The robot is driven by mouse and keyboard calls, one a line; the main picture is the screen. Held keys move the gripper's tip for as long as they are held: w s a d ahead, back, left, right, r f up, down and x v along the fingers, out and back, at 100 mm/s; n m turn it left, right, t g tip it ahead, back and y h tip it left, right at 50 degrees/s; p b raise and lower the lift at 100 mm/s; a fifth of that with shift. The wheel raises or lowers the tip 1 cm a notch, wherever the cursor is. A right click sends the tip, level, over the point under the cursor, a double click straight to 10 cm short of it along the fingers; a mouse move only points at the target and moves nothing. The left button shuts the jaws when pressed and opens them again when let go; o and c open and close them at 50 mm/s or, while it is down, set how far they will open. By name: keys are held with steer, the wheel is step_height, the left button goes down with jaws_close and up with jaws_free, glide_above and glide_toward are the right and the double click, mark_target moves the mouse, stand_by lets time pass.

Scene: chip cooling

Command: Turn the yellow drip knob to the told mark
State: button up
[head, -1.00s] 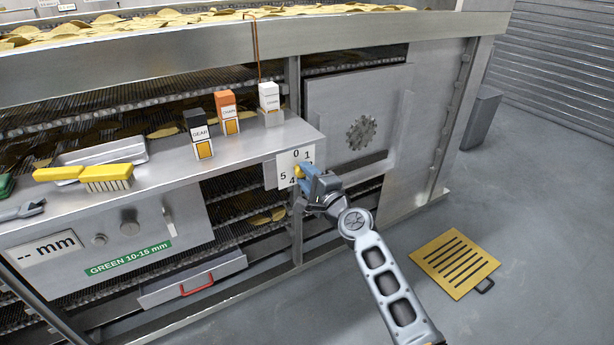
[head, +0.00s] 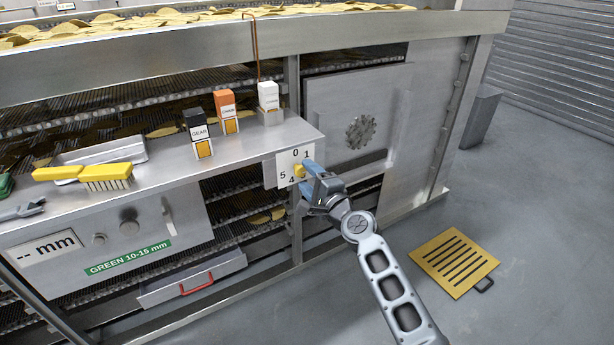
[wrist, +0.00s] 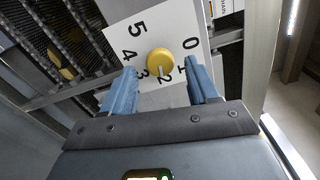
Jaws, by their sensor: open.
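The yellow drip knob (head: 299,171) sits on a white number plate (head: 283,168). In the wrist view the knob (wrist: 160,61) is a round yellow disc with a short pale mark low on its face, towards the 2. The numbers 0 to 5 ring it on the plate (wrist: 122,36). My gripper (head: 307,178) is in front of the plate. In the wrist view its two blue fingers (wrist: 159,70) are apart, one on each side of the knob, with visible gaps. Contact with the knob does not show.
A panel with a toothed wheel (head: 361,132) is right of the plate. A yellow grate (head: 454,262) lies on the otherwise clear floor.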

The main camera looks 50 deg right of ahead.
steer(key=v, duration=0.7)
stand_by(0.5)
steer(key=s+a+f+n+g+y, duration=0.1)
steer(key=s+a+f+n, duration=0.1)
steer(key=s+a+n, duration=0.6)
steer(key=s+a+f+n+g+y, duration=0.15)
steer(key=s+a+n, duration=0.3)
steer(key=s, duration=0.85)
steer(key=s+a+r+n+y, duration=0.1)
steer(key=s+a+r+n, duration=0.3)
steer(key=s, duration=0.4)
steer(key=s+a+r+n+y, duration=0.1)
steer(key=s+a+r+n, duration=0.4)
steer(key=s, duration=0.3)
steer(key=shift+a+r+n, duration=0.3)
steer(key=shift+a+n, duration=0.55)
steer(key=shift+s+y, duration=0.15)
steer(key=shift+y, duration=0.1)
steer(key=shift+c, duration=0.3)
